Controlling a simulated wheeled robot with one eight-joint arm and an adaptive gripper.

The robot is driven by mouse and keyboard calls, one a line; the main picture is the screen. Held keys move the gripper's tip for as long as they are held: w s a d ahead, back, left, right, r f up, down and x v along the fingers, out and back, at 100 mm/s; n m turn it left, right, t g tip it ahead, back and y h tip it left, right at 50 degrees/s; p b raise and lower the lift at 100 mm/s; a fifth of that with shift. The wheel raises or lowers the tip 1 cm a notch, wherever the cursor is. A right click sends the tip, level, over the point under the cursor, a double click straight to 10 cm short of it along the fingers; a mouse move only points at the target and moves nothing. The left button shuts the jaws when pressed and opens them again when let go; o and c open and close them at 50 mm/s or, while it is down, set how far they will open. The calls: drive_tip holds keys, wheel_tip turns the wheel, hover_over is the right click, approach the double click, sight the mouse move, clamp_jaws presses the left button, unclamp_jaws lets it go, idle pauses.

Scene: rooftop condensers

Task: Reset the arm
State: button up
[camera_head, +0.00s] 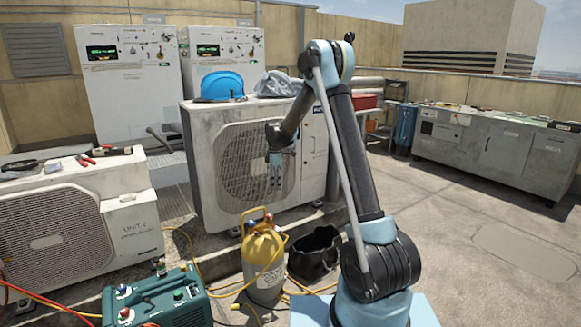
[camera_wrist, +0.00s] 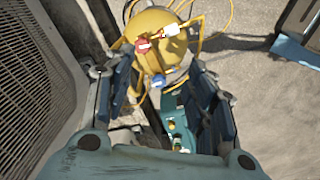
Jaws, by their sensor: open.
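My arm rises at the right of centre in the head view and bends over toward the left. My gripper (camera_head: 275,178) hangs at its end, pointing down, in front of the fan grille of the middle condenser unit (camera_head: 205,165). In the wrist view my gripper (camera_wrist: 165,95) shows two fingers spread wide apart with nothing between them. Below the fingers are a yellow cylinder (camera_wrist: 150,25) with red and blue valve knobs and part of a green machine (camera_wrist: 180,120). Both are apart from the fingers.
The yellow cylinder (camera_head: 263,262), a black bag (camera_head: 315,252) and the green machine (camera_head: 155,298) stand on the floor with hoses around them. A blue hard hat (camera_head: 222,86) and grey cloth (camera_head: 278,84) lie on the middle unit. Open floor lies right, before a grey cabinet (camera_head: 490,150).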

drive_tip(key=s+d+r+m+t, duration=0.1)
drive_tip(key=s+d+r+m, duration=0.3)
drive_tip(key=s+d+r, duration=0.65)
drive_tip(key=s+d+r+m, duration=0.55)
drive_tip(key=s+d, duration=0.25)
drive_tip(key=s, duration=0.5)
drive_tip(key=s+d+f+m, duration=0.3)
drive_tip(key=s, duration=0.6)
drive_tip(key=s+d+f+m, duration=0.2)
drive_tip(key=s+f, duration=0.1)
drive_tip(key=s, duration=0.5)
drive_tip(key=s+d+f+m+t, duration=0.1)
drive_tip(key=s+d+f+m, duration=0.2)
drive_tip(key=s, duration=0.6)
drive_tip(key=shift+s+d+f+m, duration=0.3)
drive_tip(key=shift+f+m, duration=0.05)
